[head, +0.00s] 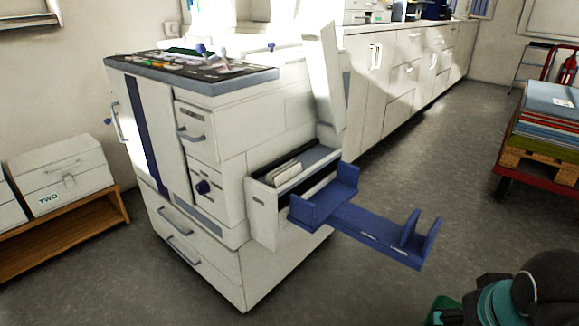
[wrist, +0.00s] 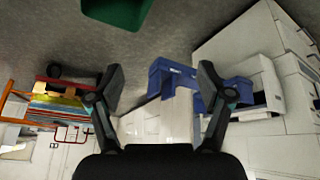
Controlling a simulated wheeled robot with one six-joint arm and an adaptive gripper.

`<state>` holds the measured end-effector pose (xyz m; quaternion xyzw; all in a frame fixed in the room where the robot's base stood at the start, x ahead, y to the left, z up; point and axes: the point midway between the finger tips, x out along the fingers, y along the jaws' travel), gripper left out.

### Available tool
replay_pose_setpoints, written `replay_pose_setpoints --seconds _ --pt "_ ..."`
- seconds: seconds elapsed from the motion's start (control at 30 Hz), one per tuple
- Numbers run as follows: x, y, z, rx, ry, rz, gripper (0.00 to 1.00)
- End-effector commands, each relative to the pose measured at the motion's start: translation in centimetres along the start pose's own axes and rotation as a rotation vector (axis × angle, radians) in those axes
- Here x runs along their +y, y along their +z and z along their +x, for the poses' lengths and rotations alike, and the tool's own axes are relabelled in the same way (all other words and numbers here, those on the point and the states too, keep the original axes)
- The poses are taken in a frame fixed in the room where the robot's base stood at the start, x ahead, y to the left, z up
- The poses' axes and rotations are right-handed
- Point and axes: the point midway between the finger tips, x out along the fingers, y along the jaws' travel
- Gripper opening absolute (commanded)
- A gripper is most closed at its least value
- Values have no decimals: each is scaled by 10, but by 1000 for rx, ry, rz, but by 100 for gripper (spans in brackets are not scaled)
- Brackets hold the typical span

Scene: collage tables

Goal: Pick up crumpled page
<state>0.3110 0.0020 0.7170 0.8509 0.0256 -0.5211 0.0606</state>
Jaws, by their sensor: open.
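I cannot make out a crumpled page in either view. My gripper (wrist: 161,72) is in the wrist view, with its two dark fingers spread wide and nothing between them. Beyond the fingers are grey floor and part of a blue output tray. In the head view, part of my arm (head: 535,288) shows at the bottom right corner, over the floor and apart from the machine; the fingers cannot be made out there.
A large white printing machine (head: 215,140) has a blue tray (head: 345,222) sticking out to the right. A green container (wrist: 117,12) lies at the wrist view's top edge. A red cart (head: 530,185) with stacked sheets stands right. Open floor (head: 440,170) lies between.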

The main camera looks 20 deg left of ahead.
Motion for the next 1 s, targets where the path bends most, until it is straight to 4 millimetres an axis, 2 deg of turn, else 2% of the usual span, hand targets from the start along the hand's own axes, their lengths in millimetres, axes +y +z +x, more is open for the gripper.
replay_pose_setpoints --seconds 0.27,0.47,0.57,0.77,0.9,1.0 --pt "-21 -91 15 -77 88 -598 79" --pt "-62 -166 33 -131 182 -1057 79" --pt "-91 -201 44 -157 239 -1277 79" --pt "-171 -260 67 -216 376 -1697 79" --pt "-241 -289 82 -261 495 -1970 79" --pt "-297 -302 91 -298 592 -2149 79"
